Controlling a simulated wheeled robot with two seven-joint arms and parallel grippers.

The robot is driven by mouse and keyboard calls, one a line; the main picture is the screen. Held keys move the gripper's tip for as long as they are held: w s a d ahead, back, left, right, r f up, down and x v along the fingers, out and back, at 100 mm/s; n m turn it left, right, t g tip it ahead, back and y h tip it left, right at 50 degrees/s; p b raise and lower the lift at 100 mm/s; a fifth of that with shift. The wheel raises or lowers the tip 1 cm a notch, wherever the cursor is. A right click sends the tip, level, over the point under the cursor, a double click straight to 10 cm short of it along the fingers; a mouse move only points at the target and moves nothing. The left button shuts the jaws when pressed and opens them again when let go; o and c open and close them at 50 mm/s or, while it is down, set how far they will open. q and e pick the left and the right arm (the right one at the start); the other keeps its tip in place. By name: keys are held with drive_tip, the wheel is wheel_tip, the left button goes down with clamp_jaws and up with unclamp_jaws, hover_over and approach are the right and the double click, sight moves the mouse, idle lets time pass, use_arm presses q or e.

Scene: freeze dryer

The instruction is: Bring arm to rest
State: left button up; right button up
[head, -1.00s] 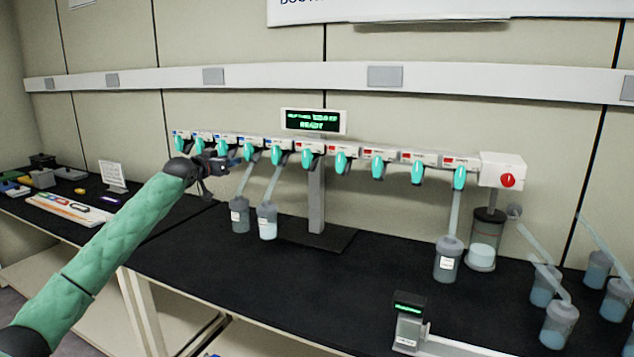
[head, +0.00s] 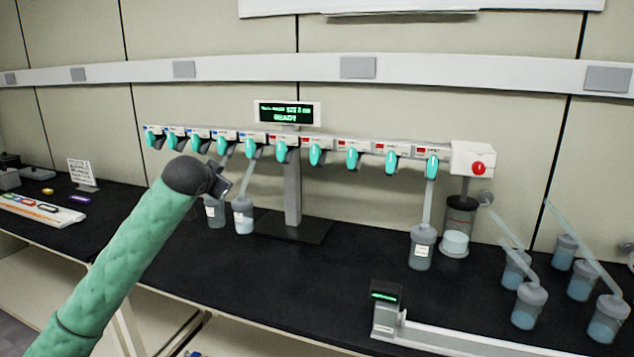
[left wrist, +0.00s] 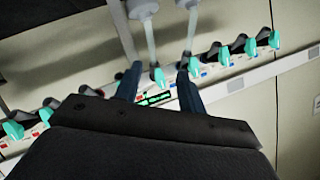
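My left arm, in a green padded sleeve, reaches in from the lower left of the head view. Its dark gripper (head: 224,184) is in front of the left part of the manifold (head: 345,146), beside the left hanging flask (head: 214,212); the fingers are small there. In the left wrist view the two fingers (left wrist: 158,78) are spread apart with nothing between them, and the manifold with its teal valves shows beyond. My right gripper is in neither view.
Flasks hang at the manifold, including a second left one (head: 243,217) and one at right (head: 421,248). Several capped flasks (head: 527,308) stand at the right of the black bench. A small device with a green display (head: 385,297) is at the front. The bench middle is clear.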

use_arm(q)
drive_tip(key=s+d+f+n+g, duration=0.15)
drive_tip(key=s+d+f, duration=0.25)
drive_tip(key=s+f, duration=0.9)
drive_tip(key=s+d+f+n+g, duration=0.1)
drive_tip(key=s+d+f+g, duration=0.25)
drive_tip(key=s+f, duration=0.95)
drive_tip(key=s+d+f+n+g, duration=0.1)
drive_tip(key=s+d+f+g, duration=0.1)
drive_tip(key=s+f, duration=1.1)
drive_tip(key=s+d+f+n+g+h, duration=0.1)
drive_tip(key=s+f+g, duration=0.3)
drive_tip(key=s+f, duration=0.9)
drive_tip(key=s+d, duration=0.1)
drive_tip(key=s, duration=0.5)
drive_tip(key=shift+f+p, duration=0.2)
drive_tip(key=shift+p, duration=0.2)
drive_tip(key=shift+d, duration=0.1)
